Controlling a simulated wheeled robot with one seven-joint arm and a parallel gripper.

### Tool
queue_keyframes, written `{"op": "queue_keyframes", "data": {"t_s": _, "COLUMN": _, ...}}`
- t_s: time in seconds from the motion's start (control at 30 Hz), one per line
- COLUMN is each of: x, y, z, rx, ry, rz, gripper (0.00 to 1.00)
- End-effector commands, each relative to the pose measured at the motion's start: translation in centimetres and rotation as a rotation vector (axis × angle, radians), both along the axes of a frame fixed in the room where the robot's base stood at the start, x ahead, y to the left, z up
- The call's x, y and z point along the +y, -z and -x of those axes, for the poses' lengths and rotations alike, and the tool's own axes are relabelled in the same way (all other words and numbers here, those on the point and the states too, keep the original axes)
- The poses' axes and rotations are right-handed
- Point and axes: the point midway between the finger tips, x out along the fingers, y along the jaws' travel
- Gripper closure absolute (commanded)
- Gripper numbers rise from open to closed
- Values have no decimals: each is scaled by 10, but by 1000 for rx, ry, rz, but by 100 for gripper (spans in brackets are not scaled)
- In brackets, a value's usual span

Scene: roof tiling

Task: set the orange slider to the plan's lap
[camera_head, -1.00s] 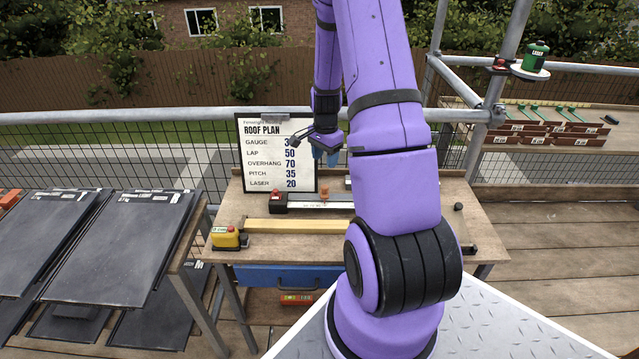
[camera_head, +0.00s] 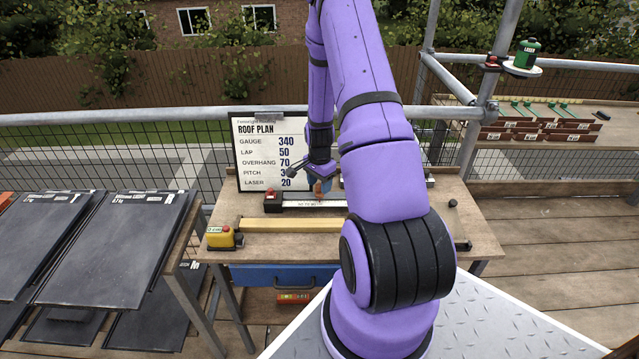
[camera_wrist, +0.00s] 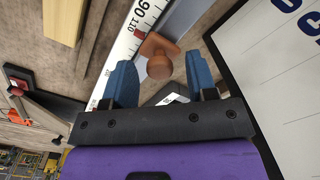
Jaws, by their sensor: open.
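The orange slider (camera_wrist: 158,58) is a block with a round knob, sitting on a white measuring rule (camera_wrist: 122,58). Numbers 90 and 110 show on the rule beside it; the exact setting is not readable. My gripper (camera_wrist: 160,78) is open, its blue fingertips on either side of the knob, not visibly touching it. In the head view the slider (camera_head: 318,188) is partly hidden by my gripper (camera_head: 322,182), low over the bench. The roof plan board (camera_head: 262,150) reads lap 50, gauge 340 and overhang 70.
A yellow box with a red button (camera_head: 222,238) stands at the bench's left. A wooden batten (camera_head: 290,226) lies in front of the rule. The plan board stands close behind my gripper. Dark slates (camera_head: 110,235) are stacked on the left.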

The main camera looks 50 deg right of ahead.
Motion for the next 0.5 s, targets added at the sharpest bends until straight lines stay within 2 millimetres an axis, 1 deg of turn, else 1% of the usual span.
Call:
{"op": "queue_keyframes", "data": {"t_s": 0.13, "x": 0, "y": 0, "z": 0, "rx": 0, "ry": 0, "rz": 0, "gripper": 48}}
{"op": "queue_keyframes", "data": {"t_s": 0.17, "x": 0, "y": 0, "z": 0, "rx": 0, "ry": 0, "rz": 0, "gripper": 50}}
{"op": "queue_keyframes", "data": {"t_s": 0.2, "x": 0, "y": 0, "z": 0, "rx": 0, "ry": 0, "rz": 0, "gripper": 59}}
{"op": "queue_keyframes", "data": {"t_s": 0.37, "x": 0, "y": 0, "z": 0, "rx": 0, "ry": 0, "rz": 0, "gripper": 96}}
{"op": "queue_keyframes", "data": {"t_s": 0.4, "x": 0, "y": 0, "z": 0, "rx": 0, "ry": 0, "rz": 0, "gripper": 100}}
{"op": "queue_keyframes", "data": {"t_s": 0.5, "x": 0, "y": 0, "z": 0, "rx": 0, "ry": 0, "rz": 0, "gripper": 100}}
